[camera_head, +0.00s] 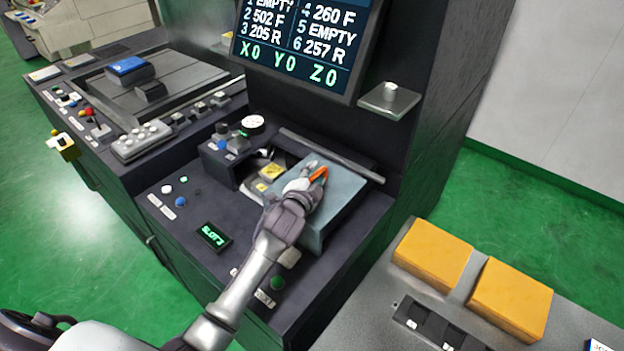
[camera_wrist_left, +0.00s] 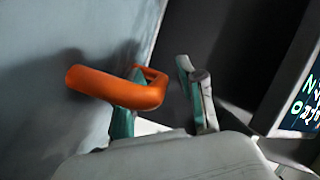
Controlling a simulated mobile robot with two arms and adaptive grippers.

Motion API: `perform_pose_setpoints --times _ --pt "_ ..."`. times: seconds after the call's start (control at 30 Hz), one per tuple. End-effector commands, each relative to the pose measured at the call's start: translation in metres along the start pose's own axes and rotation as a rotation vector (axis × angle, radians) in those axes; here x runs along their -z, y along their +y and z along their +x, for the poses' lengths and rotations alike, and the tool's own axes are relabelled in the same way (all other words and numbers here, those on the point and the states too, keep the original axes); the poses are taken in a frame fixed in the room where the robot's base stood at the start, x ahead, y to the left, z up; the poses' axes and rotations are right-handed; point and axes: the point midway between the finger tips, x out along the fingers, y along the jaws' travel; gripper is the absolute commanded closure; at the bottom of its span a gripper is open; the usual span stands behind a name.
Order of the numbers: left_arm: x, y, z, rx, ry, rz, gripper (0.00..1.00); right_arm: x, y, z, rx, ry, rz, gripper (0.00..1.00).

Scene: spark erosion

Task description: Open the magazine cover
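The magazine cover (camera_head: 338,206) is a blue-grey panel on the machine's front deck. Its orange handle (camera_head: 318,175) shows beside my left gripper (camera_head: 309,170). To the left of the cover, part of a recess with yellow-marked pieces (camera_head: 268,173) is exposed. In the left wrist view, the orange handle (camera_wrist_left: 115,88) stands out from the cover (camera_wrist_left: 50,40) and crosses one teal-padded finger of my left gripper (camera_wrist_left: 162,95). The other finger is apart from the handle, with a gap between the fingers. The gripper is open. My right gripper is not in view.
A screen (camera_head: 298,45) with a small shelf (camera_head: 390,99) stands above the deck. A lit "SLOT 3" display (camera_head: 212,236), buttons and a dial (camera_head: 252,122) sit left of my arm. A bench at right carries two orange-yellow blocks (camera_head: 433,254).

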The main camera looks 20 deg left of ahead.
Motion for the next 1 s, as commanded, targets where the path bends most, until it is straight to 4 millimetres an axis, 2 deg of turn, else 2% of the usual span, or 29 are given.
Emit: perform_pose_setpoints --times 0.17,0.4,0.6,0.8,1.0 --pt "-0.001 0.001 -0.019 -0.001 0.000 0.001 0.61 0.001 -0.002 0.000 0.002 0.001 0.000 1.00" --pt "-0.001 0.002 -0.070 -0.003 0.000 0.001 0.61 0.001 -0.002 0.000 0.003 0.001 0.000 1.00" --pt "-0.001 0.001 -0.104 -0.002 0.000 0.001 0.61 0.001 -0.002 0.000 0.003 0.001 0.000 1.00" --pt "-0.001 0.001 -0.118 -0.002 -0.001 0.000 0.61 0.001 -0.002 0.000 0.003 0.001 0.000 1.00" --pt "-0.001 0.001 -0.119 -0.002 -0.001 0.000 0.61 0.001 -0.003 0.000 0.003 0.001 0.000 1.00"
